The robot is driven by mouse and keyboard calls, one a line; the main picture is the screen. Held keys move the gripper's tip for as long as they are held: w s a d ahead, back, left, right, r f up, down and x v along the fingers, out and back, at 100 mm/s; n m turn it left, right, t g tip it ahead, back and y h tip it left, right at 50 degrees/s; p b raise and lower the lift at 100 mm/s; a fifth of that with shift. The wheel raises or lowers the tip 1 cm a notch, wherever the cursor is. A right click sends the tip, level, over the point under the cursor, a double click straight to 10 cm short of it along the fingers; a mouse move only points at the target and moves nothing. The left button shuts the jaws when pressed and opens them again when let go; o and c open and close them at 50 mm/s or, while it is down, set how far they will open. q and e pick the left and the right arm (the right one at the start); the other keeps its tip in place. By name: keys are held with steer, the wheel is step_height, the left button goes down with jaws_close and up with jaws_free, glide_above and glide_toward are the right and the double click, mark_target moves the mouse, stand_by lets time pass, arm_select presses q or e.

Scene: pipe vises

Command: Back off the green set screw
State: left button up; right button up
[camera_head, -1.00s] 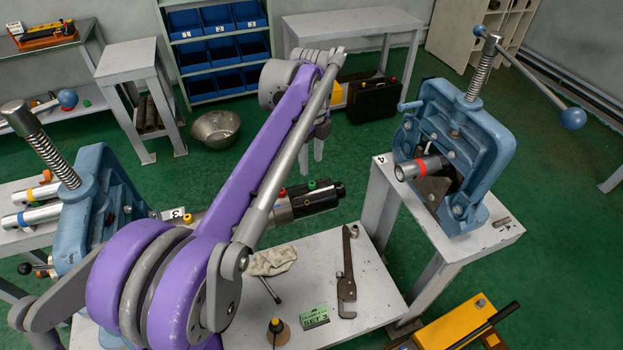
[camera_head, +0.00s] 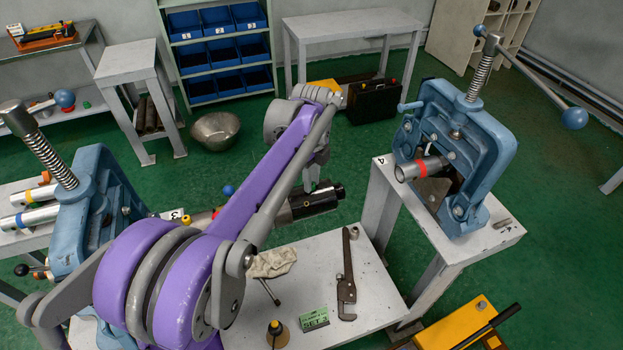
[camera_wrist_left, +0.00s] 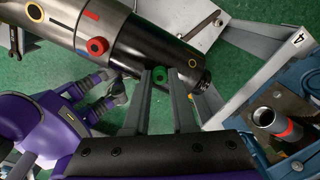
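A grey cylinder with a black end (camera_head: 322,201) lies along the far side of the middle bench in the head view. In the left wrist view the green set screw (camera_wrist_left: 160,74) stands on the black part of the cylinder (camera_wrist_left: 145,48). My left gripper (camera_wrist_left: 162,78) is open, one finger on each side of the green screw; I cannot tell if either touches it. A red screw (camera_wrist_left: 97,47) sits to its left on the same cylinder. My right gripper is not in view.
A blue vise (camera_head: 455,150) holding a red-banded pipe stands at right, another blue vise (camera_head: 92,210) at left. The middle bench (camera_head: 365,285) carries a rag (camera_head: 271,262), a pipe wrench (camera_head: 346,280) and a green card (camera_head: 314,318). A yellow box (camera_head: 460,325) is at lower right.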

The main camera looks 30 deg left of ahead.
arm_select(q)
jaws_close()
steer(key=shift+n, duration=0.3)
